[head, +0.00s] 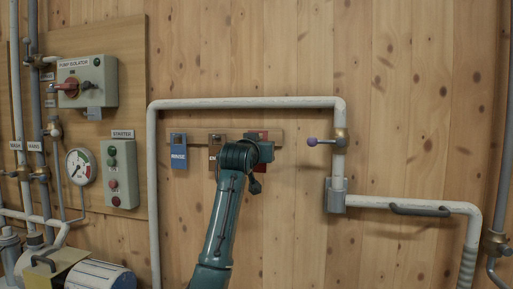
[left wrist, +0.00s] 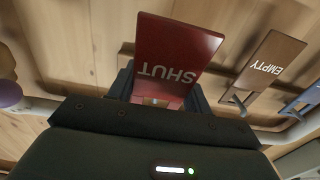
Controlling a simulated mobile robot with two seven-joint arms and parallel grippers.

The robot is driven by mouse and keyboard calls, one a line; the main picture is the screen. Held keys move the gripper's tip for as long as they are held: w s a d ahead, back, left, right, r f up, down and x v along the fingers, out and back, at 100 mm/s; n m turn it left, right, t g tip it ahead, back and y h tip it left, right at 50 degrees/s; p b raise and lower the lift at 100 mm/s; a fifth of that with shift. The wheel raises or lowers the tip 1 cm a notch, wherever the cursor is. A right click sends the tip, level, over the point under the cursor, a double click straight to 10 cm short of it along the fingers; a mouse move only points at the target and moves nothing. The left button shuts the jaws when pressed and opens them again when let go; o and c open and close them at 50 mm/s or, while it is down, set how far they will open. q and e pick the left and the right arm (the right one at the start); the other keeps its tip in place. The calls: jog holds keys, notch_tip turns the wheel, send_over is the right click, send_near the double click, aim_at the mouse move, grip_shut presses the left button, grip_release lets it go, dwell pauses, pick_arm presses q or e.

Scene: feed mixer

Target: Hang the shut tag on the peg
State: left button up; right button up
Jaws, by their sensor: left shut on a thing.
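The red shut tag (left wrist: 175,58) is held in my left gripper (left wrist: 158,101), with its lettering upside down in the left wrist view. In the head view my left gripper (head: 264,152) is in front of the right end of the tag board (head: 203,139), and it covers much of the red tag (head: 259,171). Whether the tag still touches its hook is hidden. I cannot pick out for certain which peg the task means. My right gripper is not in view.
A blue rinse tag (head: 179,155) and a brown empty tag (left wrist: 268,62) hang beside the red one. A purple-knobbed valve (head: 313,142) sticks out to the right. The pump isolator box (head: 88,80) and starter box (head: 120,172) are at the left.

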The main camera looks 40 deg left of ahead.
pick_arm(q)
jog(key=shift+p+x, duration=0.65)
jog(key=shift+x, duration=0.45)
jog(key=shift+a+f, duration=0.1)
jog(key=shift+f, duration=0.05)
